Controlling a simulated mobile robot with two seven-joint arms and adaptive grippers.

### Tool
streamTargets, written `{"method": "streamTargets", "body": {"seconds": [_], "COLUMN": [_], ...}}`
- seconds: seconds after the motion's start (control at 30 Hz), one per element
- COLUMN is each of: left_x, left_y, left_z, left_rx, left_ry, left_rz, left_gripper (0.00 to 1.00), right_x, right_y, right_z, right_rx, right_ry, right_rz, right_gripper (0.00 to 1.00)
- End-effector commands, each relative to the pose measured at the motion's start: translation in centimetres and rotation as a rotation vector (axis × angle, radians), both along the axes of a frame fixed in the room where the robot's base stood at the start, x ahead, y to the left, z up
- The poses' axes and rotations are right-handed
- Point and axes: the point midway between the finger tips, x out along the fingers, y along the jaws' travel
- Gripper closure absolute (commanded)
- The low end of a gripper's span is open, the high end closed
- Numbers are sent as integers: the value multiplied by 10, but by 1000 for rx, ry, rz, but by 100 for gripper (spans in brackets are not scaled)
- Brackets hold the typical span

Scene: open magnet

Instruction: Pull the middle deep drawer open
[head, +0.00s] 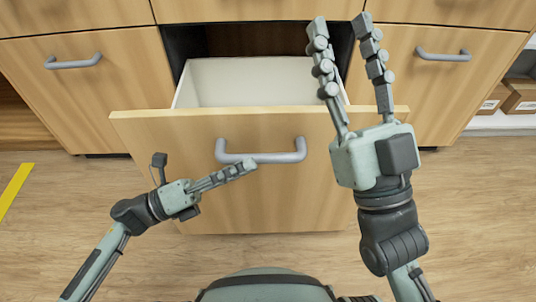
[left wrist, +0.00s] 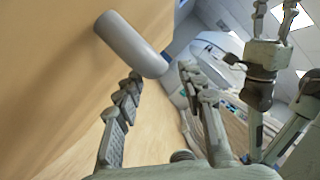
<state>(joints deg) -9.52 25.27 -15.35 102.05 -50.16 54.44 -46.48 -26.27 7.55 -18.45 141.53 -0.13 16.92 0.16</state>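The middle deep drawer (head: 330,205) is pulled well out of the cabinet, with its pale empty-looking interior showing behind the wooden front. Its grey bar handle (head: 292,157) is on the front and also shows large in the left wrist view (left wrist: 128,42). My left gripper (head: 250,166) is at the left half of the handle, its fingertips close to the bar. In the left wrist view its fingers (left wrist: 160,72) are spread apart, with the handle just past the tips; contact is unclear. My right gripper (head: 340,22) is open and empty, raised over the drawer's right side.
Closed drawers with grey handles flank it on the left (head: 73,63) and right (head: 443,55). Cardboard boxes (head: 522,95) sit on a shelf at the far right. A yellow floor stripe (head: 15,187) is at the left. The wooden floor around the drawer is clear.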

Motion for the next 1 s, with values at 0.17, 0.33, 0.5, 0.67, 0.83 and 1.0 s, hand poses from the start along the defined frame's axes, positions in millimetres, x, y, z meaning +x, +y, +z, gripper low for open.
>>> {"method": "streamTargets", "body": {"seconds": [0.17,0.33,0.5,0.67,0.83,1.0], "left_x": [10,15,16,16,16,16], "left_y": [-27,-43,-47,-47,-46,-46], "left_z": [7,10,11,10,10,10], "left_rx": [-3,-1,0,0,0,0], "left_ry": [-1,2,1,2,2,2], "left_rz": [1,0,1,1,1,1], "left_gripper": [61,61,61,61,82,100], "right_x": [1,2,2,2,2,2], "right_y": [1,1,1,1,1,1], "right_z": [-1,-2,-2,-2,-2,-2], "right_rx": [-5,-8,-8,-8,-8,-8], "right_ry": [15,23,25,25,25,25], "right_rz": [1,2,1,1,1,1], "right_gripper": [60,60,60,60,60,60]}}
